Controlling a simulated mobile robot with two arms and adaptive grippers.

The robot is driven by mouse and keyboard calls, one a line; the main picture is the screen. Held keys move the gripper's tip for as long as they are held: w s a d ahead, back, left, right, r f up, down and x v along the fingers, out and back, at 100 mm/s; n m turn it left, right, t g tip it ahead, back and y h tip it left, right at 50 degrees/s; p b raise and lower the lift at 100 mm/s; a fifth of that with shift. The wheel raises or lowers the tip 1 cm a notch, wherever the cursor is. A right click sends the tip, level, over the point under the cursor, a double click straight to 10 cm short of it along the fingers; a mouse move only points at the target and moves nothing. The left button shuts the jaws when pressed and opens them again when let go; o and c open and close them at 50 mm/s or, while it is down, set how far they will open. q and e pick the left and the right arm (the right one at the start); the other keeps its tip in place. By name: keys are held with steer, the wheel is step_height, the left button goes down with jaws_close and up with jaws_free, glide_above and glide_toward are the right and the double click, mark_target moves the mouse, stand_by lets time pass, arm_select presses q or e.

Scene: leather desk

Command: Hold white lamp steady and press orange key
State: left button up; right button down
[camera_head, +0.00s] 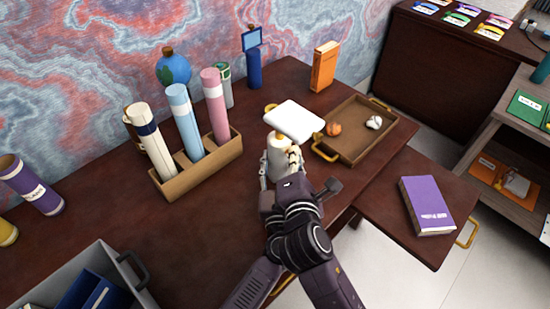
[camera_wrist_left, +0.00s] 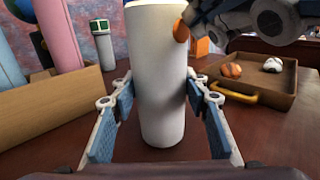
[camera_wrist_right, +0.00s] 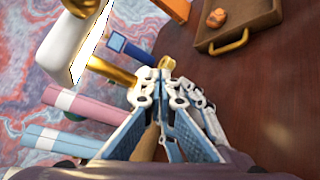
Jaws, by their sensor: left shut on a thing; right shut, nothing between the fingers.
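The white lamp stands upright on the desk, its flat white head (camera_head: 294,120) above a pale cylindrical body (camera_head: 280,158). In the left wrist view the body (camera_wrist_left: 158,70) fills the middle. My left gripper (camera_wrist_left: 158,92) is shut around it, one finger on each side. The orange key (camera_wrist_left: 181,30) is a small knob on the body's right side. My right gripper (camera_head: 293,154) is shut and empty close to the key; contact cannot be told. In the right wrist view its closed fingers (camera_wrist_right: 162,88) point toward the lamp's brass part (camera_wrist_right: 112,72), and hide the key.
A wooden tray (camera_head: 364,148) with two small objects lies right of the lamp. A wooden holder (camera_head: 188,181) with several tubes stands left. An orange box (camera_head: 324,66) and a blue object (camera_head: 253,68) stand behind. A purple book (camera_head: 427,205) lies right.

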steer(key=shift+s+d+f, duration=0.1)
steer(key=shift+s+d, duration=0.05)
steer(key=shift+s, duration=0.1)
arm_select(q)
steer(key=shift+w, duration=0.1)
steer(key=shift+a, duration=0.15)
arm_select(e)
steer(key=s+d, duration=0.4)
steer(key=shift+d, duration=0.2)
arm_select(q)
steer(key=o, duration=1.7)
steer(key=shift+c, duration=0.2)
